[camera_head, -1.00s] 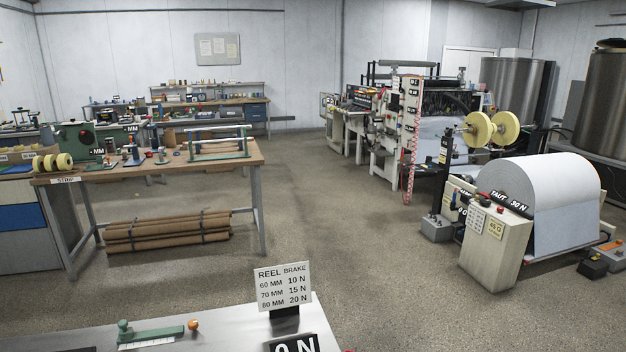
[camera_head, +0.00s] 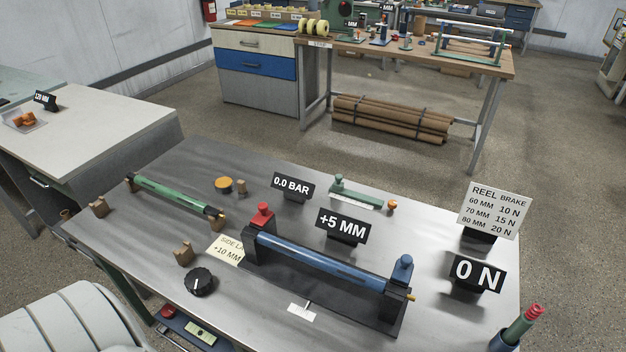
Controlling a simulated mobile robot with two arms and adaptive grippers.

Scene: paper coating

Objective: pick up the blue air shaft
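The blue air shaft (camera_head: 320,262) lies on a black stand (camera_head: 300,280) on the grey metal table in front of me. It runs from upper left to lower right, between a post with a red top (camera_head: 263,215) and a post with a blue top (camera_head: 402,270). A small brass tip shows at its right end. Neither of my grippers shows in the head view.
A green shaft (camera_head: 175,195) lies between wooden blocks at the table's left. Signs reading "+5 MM" (camera_head: 342,226) and "0 N" (camera_head: 477,274) stand behind and right of the stand. A black knob (camera_head: 201,281) sits at its left. A green-and-red upright object (camera_head: 517,330) stands at lower right.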

